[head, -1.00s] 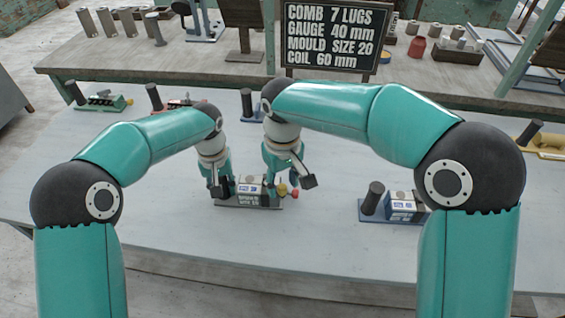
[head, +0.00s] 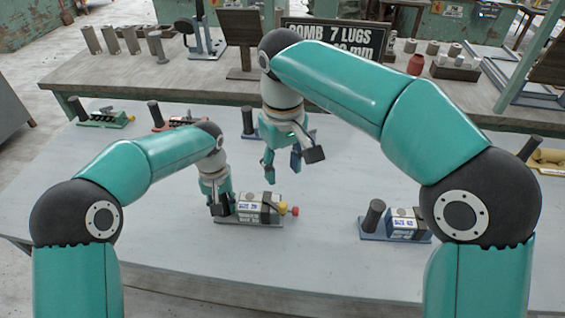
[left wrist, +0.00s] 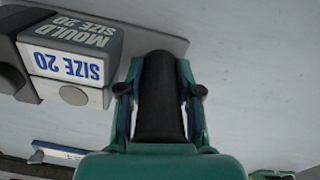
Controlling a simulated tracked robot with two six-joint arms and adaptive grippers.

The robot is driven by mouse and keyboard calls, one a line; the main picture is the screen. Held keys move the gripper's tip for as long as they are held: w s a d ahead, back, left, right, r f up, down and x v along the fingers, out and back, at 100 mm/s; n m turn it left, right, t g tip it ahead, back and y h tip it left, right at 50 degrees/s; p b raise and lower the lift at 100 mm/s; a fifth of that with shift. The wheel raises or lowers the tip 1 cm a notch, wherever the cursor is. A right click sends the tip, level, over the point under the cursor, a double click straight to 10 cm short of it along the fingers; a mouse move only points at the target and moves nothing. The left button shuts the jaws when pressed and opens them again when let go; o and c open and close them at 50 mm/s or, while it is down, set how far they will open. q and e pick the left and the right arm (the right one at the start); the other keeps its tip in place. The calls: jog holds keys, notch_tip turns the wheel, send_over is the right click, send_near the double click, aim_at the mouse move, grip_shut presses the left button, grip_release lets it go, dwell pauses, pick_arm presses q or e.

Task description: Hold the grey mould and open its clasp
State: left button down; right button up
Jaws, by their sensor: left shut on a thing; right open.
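The grey mould (head: 262,219), marked SIZE 20, lies on the pale table with a dark upright handle at its left end. My left gripper (head: 221,204) is shut on that handle, which shows between its fingers in the left wrist view (left wrist: 160,100). The mould's block (left wrist: 68,38) fills the upper left of that view. A yellow knob (head: 283,208) and a red knob (head: 295,211) stick out at the mould's right end. I cannot tell from here how the clasp stands. My right gripper (head: 284,176) is open and empty, above and behind the mould, apart from it.
A blue mould (head: 404,224) with a dark post stands to the right. A green mould (head: 104,117) and a red one (head: 177,124) stand at the back left. A sign (head: 320,32) is partly hidden by my right arm. The table front is clear.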

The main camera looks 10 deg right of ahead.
pick_arm(q)
jog(key=c, duration=0.7)
grip_release()
jog(key=shift+r, duration=0.15)
